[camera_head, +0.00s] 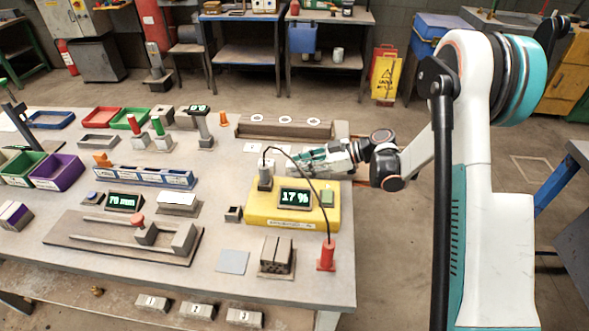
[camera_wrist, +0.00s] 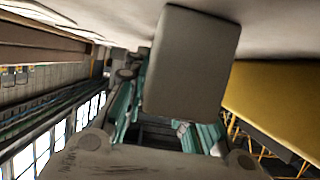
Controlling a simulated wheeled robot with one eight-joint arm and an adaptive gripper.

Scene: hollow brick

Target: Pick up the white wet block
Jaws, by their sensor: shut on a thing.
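In the head view my gripper (camera_head: 306,158) reaches in from the right, low over the table behind the yellow meter base (camera_head: 264,215). The block is hard to make out there among the fingers. I cannot tell whether it touches the table.
The meter display (camera_head: 295,198) reads 17 %. A black cable arches from a red post (camera_head: 326,256) to a grey probe (camera_head: 265,176) left of my gripper. A long grey-brown rack (camera_head: 285,128) lies behind. A hollow brick (camera_head: 277,256) stands in front.

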